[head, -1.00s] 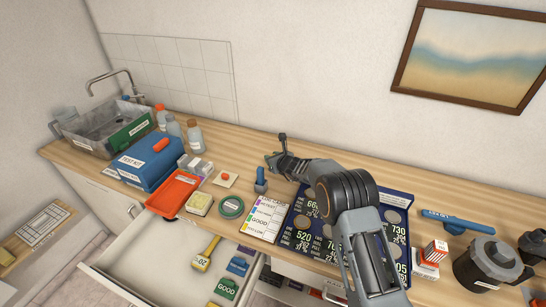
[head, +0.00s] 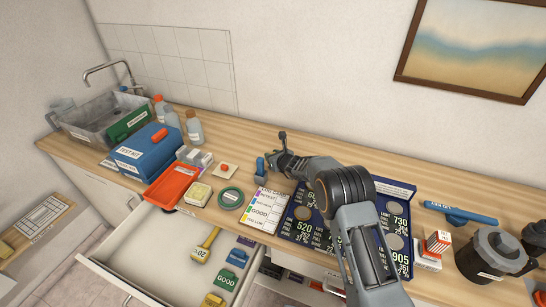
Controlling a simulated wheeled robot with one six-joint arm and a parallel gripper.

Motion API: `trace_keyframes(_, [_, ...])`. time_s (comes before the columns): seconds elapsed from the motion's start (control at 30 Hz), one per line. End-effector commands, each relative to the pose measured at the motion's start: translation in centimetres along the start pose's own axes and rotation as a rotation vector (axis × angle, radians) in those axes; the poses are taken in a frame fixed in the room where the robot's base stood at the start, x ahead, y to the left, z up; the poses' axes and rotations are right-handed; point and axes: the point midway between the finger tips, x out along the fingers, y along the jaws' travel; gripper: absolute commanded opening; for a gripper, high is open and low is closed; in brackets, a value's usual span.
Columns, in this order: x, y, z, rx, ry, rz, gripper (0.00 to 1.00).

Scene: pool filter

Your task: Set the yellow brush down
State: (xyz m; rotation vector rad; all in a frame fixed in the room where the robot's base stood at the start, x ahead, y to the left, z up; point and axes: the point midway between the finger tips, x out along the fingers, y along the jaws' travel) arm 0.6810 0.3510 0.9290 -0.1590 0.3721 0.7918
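A yellow long-handled tool (head: 206,244), which looks like the yellow brush, lies in the open drawer (head: 150,250). Its head bears a white label reading 20. My gripper (head: 276,158) is over the counter (head: 240,145), behind the colour card (head: 264,210) and well apart from the yellow tool. A small blue upright piece (head: 260,167) stands just left of my gripper. The fingers are small and turned away, so I cannot tell whether they are open or hold anything.
Blue, green and yellow blocks lie in the drawer; its left part is bare. An orange tray (head: 171,188), a blue test kit (head: 147,158), bottles and a sink (head: 100,122) are at left. A dark numbered board (head: 302,235) lies under my arm. A grey canister (head: 491,255) is at right.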

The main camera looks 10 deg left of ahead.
Motion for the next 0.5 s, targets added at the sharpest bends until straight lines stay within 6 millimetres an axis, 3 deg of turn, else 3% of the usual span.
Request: trace_keyframes(0.5, [0.24, 0.0, -0.57, 0.0, 0.0, 0.0, 0.09])
